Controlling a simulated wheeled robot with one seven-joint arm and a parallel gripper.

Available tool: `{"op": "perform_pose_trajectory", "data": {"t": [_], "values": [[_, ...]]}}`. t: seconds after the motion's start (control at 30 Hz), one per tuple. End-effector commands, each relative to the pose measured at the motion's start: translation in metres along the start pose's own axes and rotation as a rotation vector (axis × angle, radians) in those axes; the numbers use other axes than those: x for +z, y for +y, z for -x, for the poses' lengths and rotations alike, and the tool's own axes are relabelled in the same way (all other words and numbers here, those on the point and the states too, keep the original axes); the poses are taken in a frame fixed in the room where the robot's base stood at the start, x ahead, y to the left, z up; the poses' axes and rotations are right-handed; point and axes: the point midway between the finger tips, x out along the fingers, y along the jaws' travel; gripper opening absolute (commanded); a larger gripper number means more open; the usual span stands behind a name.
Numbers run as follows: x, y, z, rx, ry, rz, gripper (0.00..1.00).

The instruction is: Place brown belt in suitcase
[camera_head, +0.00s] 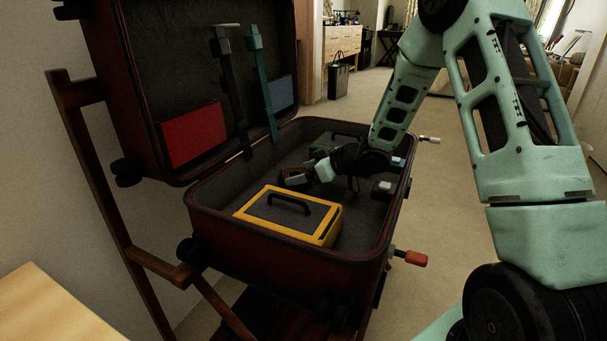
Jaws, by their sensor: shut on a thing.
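The open dark red suitcase (262,262) stands on a wooden rack, its lid leaning back on the left. My arm reaches in from the right. My gripper (312,174) is low inside the suitcase, shut on the brown belt (290,176), a small dark coil. The belt is inside the suitcase walls, behind the yellow case. The view is too small and dark to tell whether it touches the suitcase floor. My gripper hides part of it.
A yellow and grey case (290,214) with a handle lies in the suitcase's front part. Small items (383,188) lie at its right side. Straps and a red panel (193,134) are on the lid. A wooden surface (55,305) is at the lower left.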

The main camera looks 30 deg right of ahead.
Motion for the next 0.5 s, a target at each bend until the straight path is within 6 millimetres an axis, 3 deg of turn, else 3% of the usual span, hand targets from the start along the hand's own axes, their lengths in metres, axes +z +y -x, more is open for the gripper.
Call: {"op": "perform_pose_trajectory", "data": {"t": [0.07, 0.1, 0.17, 0.5], "values": [[0.0022, 0.0, -0.0014, 0.0, 0.0, 0.0, 0.51], [0.003, 0.0, -0.0016, 0.0, 0.0, 0.0, 0.8], [0.0024, 0.0, -0.0014, 0.0, 0.0, 0.0, 0.97], [-0.0013, 0.0001, 0.0006, 0.0, 0.001, 0.0, 0.99]]}}
